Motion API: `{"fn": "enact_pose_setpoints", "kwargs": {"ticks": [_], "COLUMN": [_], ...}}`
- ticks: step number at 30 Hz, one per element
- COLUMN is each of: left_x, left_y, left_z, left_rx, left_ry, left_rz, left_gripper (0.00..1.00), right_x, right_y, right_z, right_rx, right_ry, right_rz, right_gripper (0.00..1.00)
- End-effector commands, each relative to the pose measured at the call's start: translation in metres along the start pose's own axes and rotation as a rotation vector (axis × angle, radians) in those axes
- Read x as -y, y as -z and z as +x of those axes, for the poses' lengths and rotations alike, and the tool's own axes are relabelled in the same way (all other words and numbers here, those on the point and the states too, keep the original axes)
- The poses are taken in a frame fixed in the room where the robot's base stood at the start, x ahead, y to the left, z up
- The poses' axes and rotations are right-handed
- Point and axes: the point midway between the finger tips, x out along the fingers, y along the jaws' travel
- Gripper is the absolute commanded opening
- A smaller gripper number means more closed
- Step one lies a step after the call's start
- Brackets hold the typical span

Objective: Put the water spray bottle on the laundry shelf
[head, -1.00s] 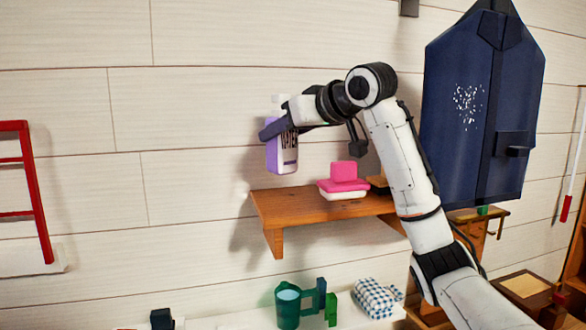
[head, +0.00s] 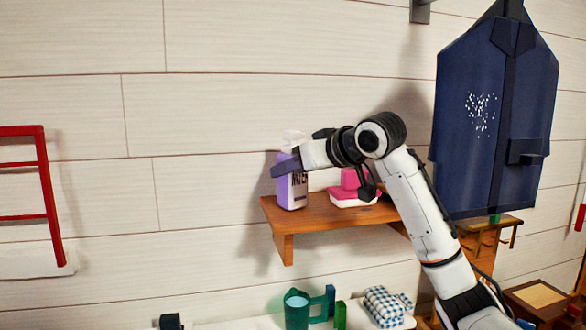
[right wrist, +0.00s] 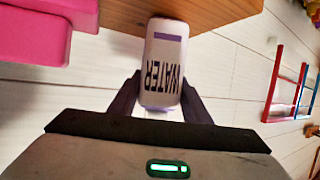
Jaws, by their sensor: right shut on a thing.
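The water spray bottle (head: 292,190) is purple with a white label and a pale top, and stands upright at the left end of the wooden wall shelf (head: 325,216). Its base appears to be at the shelf surface; I cannot tell if it bears its full weight there. My right gripper (head: 284,166) is shut on the bottle's upper part. In the right wrist view the bottle (right wrist: 163,60) sits between the two fingers (right wrist: 160,98), its WATER label upside down and its base against the shelf (right wrist: 200,14). My left gripper is not in view.
A pink and white box (head: 352,198) stands on the shelf to the right of the bottle, under my arm. A blue garment (head: 480,120) hangs at the right. Below are a green watering can (head: 297,310) and a checked cloth (head: 385,305). A red rack (head: 48,190) is at the left.

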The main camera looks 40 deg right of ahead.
Motion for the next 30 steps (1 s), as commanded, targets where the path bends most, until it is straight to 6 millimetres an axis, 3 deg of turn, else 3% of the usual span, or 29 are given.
{"fn": "enact_pose_setpoints", "kwargs": {"ticks": [1, 2, 5, 17, 30], "left_x": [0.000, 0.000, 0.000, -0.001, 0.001], "left_y": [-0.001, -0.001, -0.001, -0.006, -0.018], "left_z": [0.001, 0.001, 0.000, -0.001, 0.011], "left_rx": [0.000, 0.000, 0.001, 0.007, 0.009], "left_ry": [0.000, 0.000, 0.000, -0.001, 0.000], "left_rz": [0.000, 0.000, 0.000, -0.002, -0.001], "left_gripper": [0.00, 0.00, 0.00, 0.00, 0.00], "right_x": [0.000, 0.000, 0.000, -0.001, -0.001], "right_y": [-0.002, -0.002, -0.002, 0.001, 0.001], "right_z": [0.001, 0.001, 0.001, -0.007, -0.094], "right_rx": [-0.003, 0.000, 0.001, -0.002, -0.004], "right_ry": [0.000, 0.000, 0.000, -0.002, -0.003], "right_rz": [0.000, 0.000, 0.000, -0.001, -0.001], "right_gripper": [0.10, 0.49, 0.62, 0.62, 0.62]}}
